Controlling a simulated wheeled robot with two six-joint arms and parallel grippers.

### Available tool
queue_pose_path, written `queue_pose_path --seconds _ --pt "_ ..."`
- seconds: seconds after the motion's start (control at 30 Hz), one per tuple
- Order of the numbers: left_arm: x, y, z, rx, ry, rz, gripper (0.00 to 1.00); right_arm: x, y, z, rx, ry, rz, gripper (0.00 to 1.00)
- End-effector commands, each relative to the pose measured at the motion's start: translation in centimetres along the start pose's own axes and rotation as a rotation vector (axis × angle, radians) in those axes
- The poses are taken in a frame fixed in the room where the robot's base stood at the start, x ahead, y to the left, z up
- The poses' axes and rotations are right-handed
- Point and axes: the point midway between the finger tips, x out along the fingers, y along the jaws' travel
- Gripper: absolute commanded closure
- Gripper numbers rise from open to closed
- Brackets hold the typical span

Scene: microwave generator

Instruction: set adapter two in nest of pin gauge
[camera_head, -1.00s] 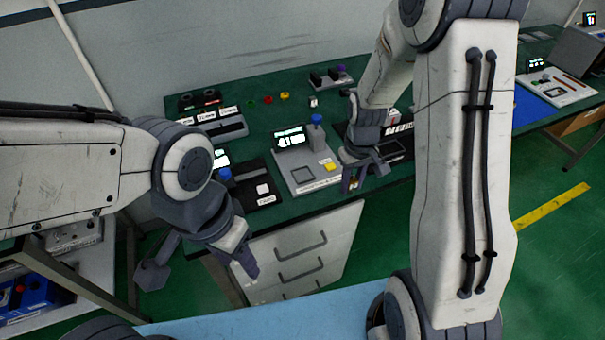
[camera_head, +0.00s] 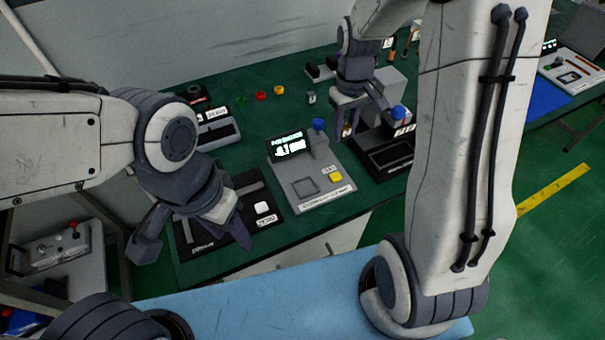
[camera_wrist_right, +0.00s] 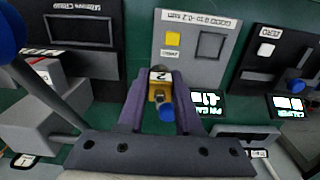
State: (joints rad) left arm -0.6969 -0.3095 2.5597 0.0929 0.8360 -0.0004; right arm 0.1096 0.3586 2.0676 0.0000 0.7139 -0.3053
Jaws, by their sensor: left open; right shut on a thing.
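My right gripper (camera_head: 358,118) is shut on adapter two, a small brass-coloured piece (camera_wrist_right: 160,92) with a white label reading 2. It is held in the air at the right of the pin gauge's post. The pin gauge (camera_head: 325,195) is a grey plate with a lit display, a blue-topped post (camera_head: 318,143), a yellow button and a square nest (camera_head: 305,187). The nest (camera_wrist_right: 211,45) looks empty in the right wrist view. My left gripper (camera_head: 190,240) is open and empty over the black gauge at the left.
A black gauge (camera_head: 185,250) with a white button stands left of the pin gauge. Another black device (camera_head: 390,160) with a blue knob stands right of it. Small coloured rings (camera_head: 261,95) lie behind on the green bench. A grey block (camera_head: 390,90) stands behind the right gripper.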

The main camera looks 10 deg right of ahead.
Motion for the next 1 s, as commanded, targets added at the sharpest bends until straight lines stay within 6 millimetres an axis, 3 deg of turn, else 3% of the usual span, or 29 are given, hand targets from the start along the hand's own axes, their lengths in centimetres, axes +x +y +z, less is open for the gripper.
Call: queue_pose_path --seconds 0.5,0.67,1.0 --pt "-1.8 0.1 -0.1 0.000 0.000 0.000 0.50 6.0 -9.8 1.7 0.001 -0.005 -0.001 1.00" --pt "-1.9 0.1 -0.1 0.000 0.000 0.000 0.50 6.8 -10.7 1.8 0.004 -0.004 0.000 1.00" --pt "-2.5 0.2 -0.1 0.000 0.000 0.000 0.50 10.6 -10.7 1.7 0.003 -0.002 0.000 1.00"
